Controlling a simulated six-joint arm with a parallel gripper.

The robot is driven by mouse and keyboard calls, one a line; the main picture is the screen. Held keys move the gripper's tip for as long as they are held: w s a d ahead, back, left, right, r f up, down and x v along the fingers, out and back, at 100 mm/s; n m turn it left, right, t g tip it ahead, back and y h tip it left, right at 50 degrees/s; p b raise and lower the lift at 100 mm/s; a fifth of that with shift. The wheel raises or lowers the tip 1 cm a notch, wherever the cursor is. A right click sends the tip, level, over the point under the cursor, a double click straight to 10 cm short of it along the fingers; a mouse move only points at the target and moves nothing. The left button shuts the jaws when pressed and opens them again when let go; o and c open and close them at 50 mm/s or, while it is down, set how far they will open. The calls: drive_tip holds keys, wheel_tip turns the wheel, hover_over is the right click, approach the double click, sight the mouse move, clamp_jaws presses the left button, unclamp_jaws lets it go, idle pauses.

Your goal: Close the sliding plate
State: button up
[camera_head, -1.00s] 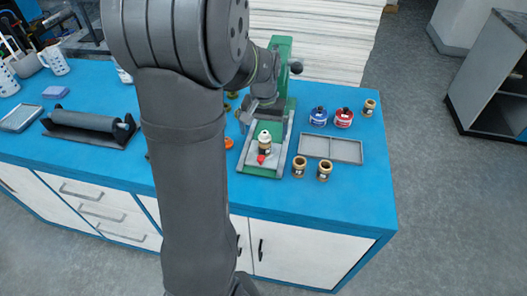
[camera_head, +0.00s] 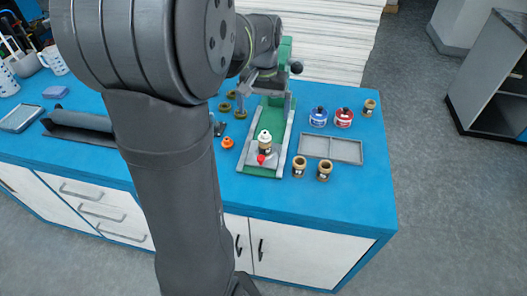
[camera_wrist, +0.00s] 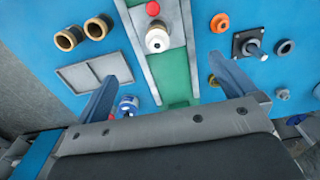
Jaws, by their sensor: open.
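The green press (camera_head: 286,50) stands at the back of the blue bench, partly hidden by my arm. Its light grey sliding plate (camera_head: 252,158) lies at the front end of the green track (camera_head: 272,118), which shows bare behind it. The plate, with its red knob, also shows at the top of the wrist view (camera_wrist: 174,20). A small white-topped jar (camera_head: 265,141) stands upright on the plate, behind the red knob (camera_head: 261,159). My gripper (camera_wrist: 165,70) is open and empty, its fingers spread either side of the green track, apart from the plate.
Blue (camera_head: 318,117) and red (camera_head: 343,118) jars, a grey tray (camera_head: 332,148) and brown rings (camera_head: 299,165) are to the right. An orange part (camera_head: 227,142) and dark rings (camera_head: 240,113) are to the left. The bench front is clear.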

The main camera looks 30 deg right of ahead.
drive_tip(key=shift+r, duration=0.95)
